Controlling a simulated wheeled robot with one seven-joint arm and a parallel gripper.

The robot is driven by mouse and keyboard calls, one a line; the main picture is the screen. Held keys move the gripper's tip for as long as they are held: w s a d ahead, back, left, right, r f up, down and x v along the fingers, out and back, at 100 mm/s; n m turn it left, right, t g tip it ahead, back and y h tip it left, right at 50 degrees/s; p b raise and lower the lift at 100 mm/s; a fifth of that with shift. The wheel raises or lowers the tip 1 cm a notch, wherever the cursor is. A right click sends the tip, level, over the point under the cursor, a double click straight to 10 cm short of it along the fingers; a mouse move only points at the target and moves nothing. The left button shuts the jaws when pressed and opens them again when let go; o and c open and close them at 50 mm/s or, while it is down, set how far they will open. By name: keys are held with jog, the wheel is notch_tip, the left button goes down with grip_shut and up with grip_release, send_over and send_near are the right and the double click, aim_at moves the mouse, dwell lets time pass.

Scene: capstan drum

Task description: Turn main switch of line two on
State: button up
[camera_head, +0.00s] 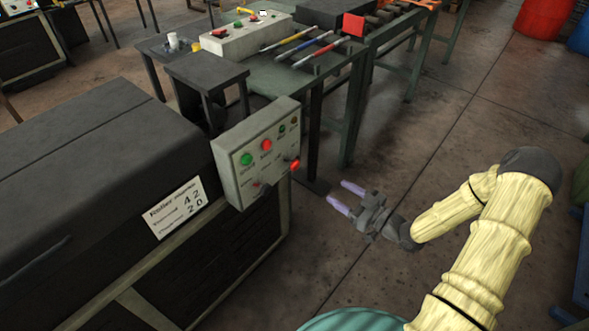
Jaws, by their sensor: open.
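A light grey control box (257,152) is mounted at the corner of the dark machine. Its front bears a green button (246,159), a red button (266,145), a red knob (295,165) low on the right, and a dark rotary handle (262,186) at the bottom. The labels are too small to read, so I cannot tell which one is the main switch of line two. My gripper (346,196) is open and empty, with two purple fingertips pointing left. It is to the right of the box and apart from it.
The dark machine (90,150) with a white sign (174,207) fills the left. Behind stands a green-framed table (290,80) with a second grey panel box (246,36) and several coloured rods. Open floor (440,130) lies to the right. Red and blue barrels stand far right.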

aim_at(298, 167)
jog(key=b+x, duration=0.1)
jog(key=x, duration=1.6)
jog(key=shift+w+a+b, duration=0.15)
jog(key=shift+b, duration=0.15)
jog(key=c, duration=1)
